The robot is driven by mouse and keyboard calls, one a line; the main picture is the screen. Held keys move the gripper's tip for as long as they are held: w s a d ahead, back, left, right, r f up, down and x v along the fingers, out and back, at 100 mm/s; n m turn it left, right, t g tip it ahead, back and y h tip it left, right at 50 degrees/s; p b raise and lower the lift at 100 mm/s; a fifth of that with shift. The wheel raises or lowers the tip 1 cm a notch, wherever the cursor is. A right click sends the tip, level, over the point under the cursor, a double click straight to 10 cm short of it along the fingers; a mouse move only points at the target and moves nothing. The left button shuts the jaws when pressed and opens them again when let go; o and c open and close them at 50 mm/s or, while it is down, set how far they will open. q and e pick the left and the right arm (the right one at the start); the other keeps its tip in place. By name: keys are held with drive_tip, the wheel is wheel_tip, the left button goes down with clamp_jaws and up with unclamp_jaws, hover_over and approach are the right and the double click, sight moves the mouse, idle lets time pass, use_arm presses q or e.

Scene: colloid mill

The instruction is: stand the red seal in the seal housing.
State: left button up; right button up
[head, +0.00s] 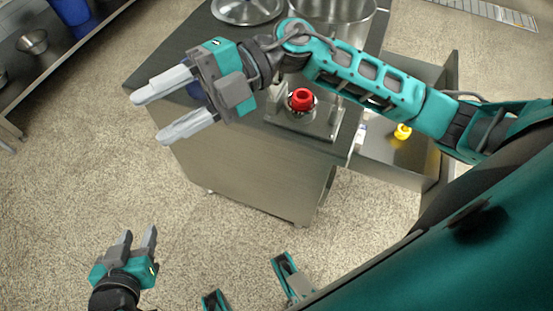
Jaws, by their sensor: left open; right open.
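The red seal (301,97) is a ring-shaped red part. It sits upright at the round metal seal housing (289,112) on a steel plate on top of the cabinet. From this angle I cannot tell how deep it sits. My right gripper (152,115) is open and empty, left of the seal and past the cabinet's left edge in the picture. Its arm passes just above the seal in the picture. My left gripper (138,238) is open and empty, low at the left over the floor, far from the seal.
A large steel pot (345,28) and a round lid (246,10) are at the back of the cabinet top (185,50). A yellow object (403,131) lies in a steel tray (385,155) at the right. A shelf (55,50) with a bowl (32,41) stands at far left. The floor between is clear.

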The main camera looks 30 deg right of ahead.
drive_tip(key=w+d+f+m+t+h, duration=0.2)
drive_tip(key=w+d+m+t, duration=0.15)
drive_tip(key=m+t, duration=0.7)
drive_tip(key=w+d+f+m+t+h, duration=0.2)
drive_tip(key=w+d+m+t+h, duration=0.15)
drive_tip(key=m+t, duration=0.65)
drive_tip(key=s+d+f+m+g+h, duration=0.2)
drive_tip(key=s+f+m+h, duration=0.1)
drive_tip(key=f, duration=0.4)
drive_tip(key=s+d+f+m+g+h, duration=0.2)
drive_tip(key=s+f+m+g, duration=0.1)
drive_tip(key=f, duration=0.4)
drive_tip(key=s+d+f+m+g+h, duration=0.2)
drive_tip(key=s+f+m+h, duration=0.1)
drive_tip(key=f, duration=0.4)
drive_tip(key=shift+s+d+f+m+h, duration=0.25)
drive_tip(key=shift+d+f+m+h, duration=0.15)
drive_tip(key=shift+m, duration=0.15)
